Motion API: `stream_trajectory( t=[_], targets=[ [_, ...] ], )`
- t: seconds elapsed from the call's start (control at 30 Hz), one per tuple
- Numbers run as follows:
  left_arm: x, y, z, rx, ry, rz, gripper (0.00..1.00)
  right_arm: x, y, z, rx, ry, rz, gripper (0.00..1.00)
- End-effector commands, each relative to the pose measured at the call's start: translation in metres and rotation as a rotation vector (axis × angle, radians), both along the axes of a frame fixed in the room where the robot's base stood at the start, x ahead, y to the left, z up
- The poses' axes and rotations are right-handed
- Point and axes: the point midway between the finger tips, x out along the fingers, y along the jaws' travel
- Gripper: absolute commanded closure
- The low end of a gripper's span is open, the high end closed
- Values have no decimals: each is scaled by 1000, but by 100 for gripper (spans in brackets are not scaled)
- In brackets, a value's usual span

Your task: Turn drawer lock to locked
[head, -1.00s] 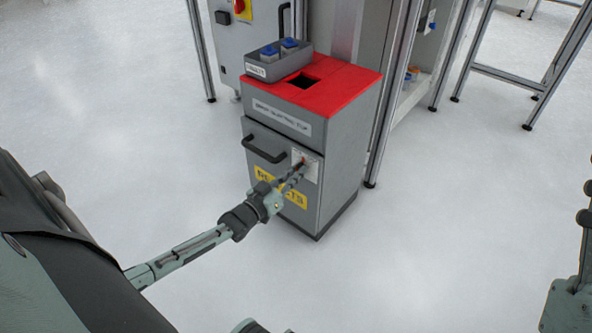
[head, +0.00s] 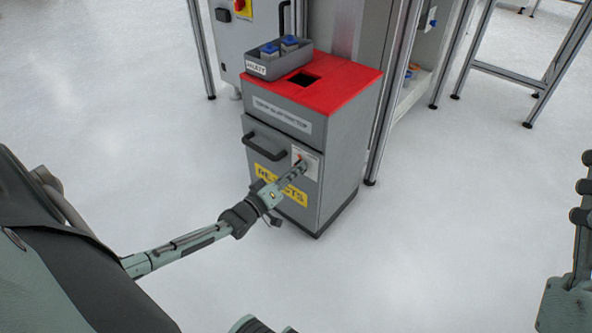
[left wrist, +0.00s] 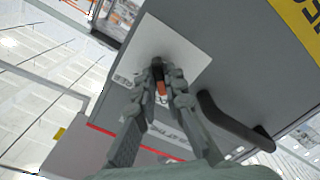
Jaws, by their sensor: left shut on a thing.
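The drawer lock has a white plate (head: 312,165) on the upper right of the grey drawer front, right of the black handle (head: 264,148). My left gripper (head: 298,168) reaches the plate from the front. In the left wrist view its fingers (left wrist: 161,80) are closed around a small red-orange lock knob (left wrist: 161,88) in front of the white plate (left wrist: 172,55). The fingers hide most of the knob and of the markings, so I cannot read its setting.
The grey cabinet has a red top (head: 335,85) with a square opening and a grey tray (head: 278,68) holding blue-topped items. A yellow REJECTS label (head: 268,180) is on the drawer. Metal frame posts stand behind it. The floor in front is clear.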

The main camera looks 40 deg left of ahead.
Motion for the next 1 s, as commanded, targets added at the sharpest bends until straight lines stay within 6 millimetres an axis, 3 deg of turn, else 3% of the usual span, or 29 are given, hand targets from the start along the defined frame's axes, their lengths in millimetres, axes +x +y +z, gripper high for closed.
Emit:
stream_trajectory(
  t=[0.43,0.47,0.6,1.0],
  targets=[
    [0,0,0,-13,0,1,100,0,0,0,0,1,0,60],
    [0,0,0,-13,0,1,86,0,0,0,-1,2,0,60],
    [0,0,0,-12,0,1,69,1,0,-1,-1,3,0,60],
    [-9,1,-1,-11,3,1,69,1,1,0,0,0,1,60]
  ],
)
